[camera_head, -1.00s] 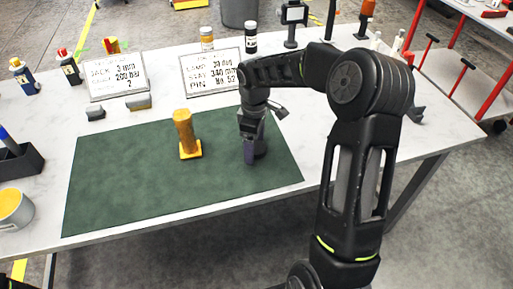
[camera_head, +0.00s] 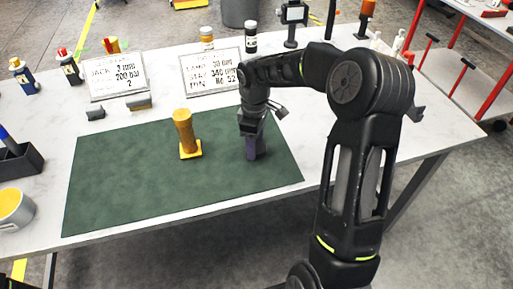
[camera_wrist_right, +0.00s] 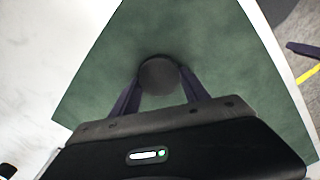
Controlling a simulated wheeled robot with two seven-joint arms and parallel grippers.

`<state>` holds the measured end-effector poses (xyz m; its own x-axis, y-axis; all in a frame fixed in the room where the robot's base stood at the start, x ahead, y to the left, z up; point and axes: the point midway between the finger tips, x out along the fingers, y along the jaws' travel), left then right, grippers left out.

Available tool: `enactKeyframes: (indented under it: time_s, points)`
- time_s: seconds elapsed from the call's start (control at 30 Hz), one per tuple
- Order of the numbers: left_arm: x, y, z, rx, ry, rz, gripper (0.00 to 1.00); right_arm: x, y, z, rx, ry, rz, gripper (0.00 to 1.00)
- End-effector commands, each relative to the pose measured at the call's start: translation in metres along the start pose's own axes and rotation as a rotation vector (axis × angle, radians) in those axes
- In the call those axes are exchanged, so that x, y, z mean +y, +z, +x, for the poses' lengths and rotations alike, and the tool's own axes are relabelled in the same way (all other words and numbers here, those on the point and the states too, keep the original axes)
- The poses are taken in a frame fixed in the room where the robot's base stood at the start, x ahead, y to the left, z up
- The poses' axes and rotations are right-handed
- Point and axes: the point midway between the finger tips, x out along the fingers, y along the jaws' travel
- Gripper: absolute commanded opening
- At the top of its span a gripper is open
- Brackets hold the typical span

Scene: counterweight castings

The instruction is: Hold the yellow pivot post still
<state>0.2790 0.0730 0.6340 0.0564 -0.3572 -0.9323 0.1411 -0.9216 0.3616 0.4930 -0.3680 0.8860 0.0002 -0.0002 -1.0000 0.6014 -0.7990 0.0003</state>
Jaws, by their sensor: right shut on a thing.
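The yellow pivot post (camera_head: 184,130) stands upright on its square yellow base on the green mat (camera_head: 110,190), left of my right gripper. Nothing touches it. My right gripper (camera_head: 256,152) points down over the right part of the mat, apart from the post. In the right wrist view, my right gripper (camera_wrist_right: 160,88) is shut on a dark round casting (camera_wrist_right: 160,73), with one purple finger at each side of it. In the head view the casting is mostly hidden by the fingers. My left gripper is not in view.
Two white sign plates (camera_head: 117,77) (camera_head: 211,72) stand behind the mat, with small grey blocks (camera_head: 138,103) near the left one. A grey cup (camera_head: 12,207) and a dark bin (camera_head: 18,163) stand at the left. The mat in front of the post is clear.

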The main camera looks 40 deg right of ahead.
Motion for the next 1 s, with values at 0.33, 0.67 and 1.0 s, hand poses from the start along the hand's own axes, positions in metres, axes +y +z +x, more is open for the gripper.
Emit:
enactKeyframes:
  time_s: [0.33,0.67,1.0]
  points:
    - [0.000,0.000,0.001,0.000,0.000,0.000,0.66,0.000,0.000,-0.004,0.001,0.001,0.000,0.16]
    - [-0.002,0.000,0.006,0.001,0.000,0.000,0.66,0.001,-0.001,-0.051,0.003,0.004,0.000,0.16]
    - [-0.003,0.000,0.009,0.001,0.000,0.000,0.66,0.000,0.000,-0.098,0.001,0.001,0.000,0.16]
